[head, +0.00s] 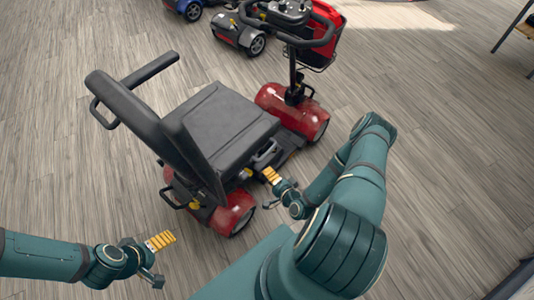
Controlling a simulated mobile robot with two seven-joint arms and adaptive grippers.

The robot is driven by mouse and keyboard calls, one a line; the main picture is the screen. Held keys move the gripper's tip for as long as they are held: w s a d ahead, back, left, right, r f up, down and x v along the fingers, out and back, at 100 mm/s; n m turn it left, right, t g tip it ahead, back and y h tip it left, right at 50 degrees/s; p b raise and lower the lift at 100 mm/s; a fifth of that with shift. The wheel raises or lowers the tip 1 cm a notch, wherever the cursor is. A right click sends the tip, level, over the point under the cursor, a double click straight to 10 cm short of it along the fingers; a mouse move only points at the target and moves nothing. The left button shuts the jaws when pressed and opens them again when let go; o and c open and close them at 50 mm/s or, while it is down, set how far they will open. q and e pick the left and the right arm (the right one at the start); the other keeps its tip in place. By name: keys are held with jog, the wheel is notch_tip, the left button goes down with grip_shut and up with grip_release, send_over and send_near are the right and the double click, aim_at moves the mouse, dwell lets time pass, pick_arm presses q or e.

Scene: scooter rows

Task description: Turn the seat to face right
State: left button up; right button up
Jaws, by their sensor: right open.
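The grey scooter seat (218,125) sits on a red mobility scooter. Its backrest (150,125) is at the lower left, so the seat faces the upper right, toward the handlebars (300,35). An armrest (150,70) sticks out on the far side. My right gripper (271,177) is open beside the seat's near edge, close to a grey part (264,156) under the cushion. I cannot tell whether it touches that part. My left gripper (160,243) is over the floor at the lower left, apart from the scooter. Its finger spacing is unclear.
The scooter's red front body (292,108) and rear body (233,212) stand on a wood-plank floor (440,130). Another scooter (240,32) is just behind, and a blue one (188,8) is at the top.

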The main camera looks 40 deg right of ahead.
aim_at(267, 152)
jog(key=s+d+m+t+h, duration=0.2)
jog(key=d, duration=0.2)
jog(key=b+x, duration=0.1)
jog(key=x, duration=0.7)
jog(key=b+x, duration=0.1)
jog(key=x, duration=0.4)
jog(key=shift+d+f+b, duration=0.1)
jog(key=shift+f+b, duration=0.2)
jog(key=shift+b, duration=0.05)
grip_shut()
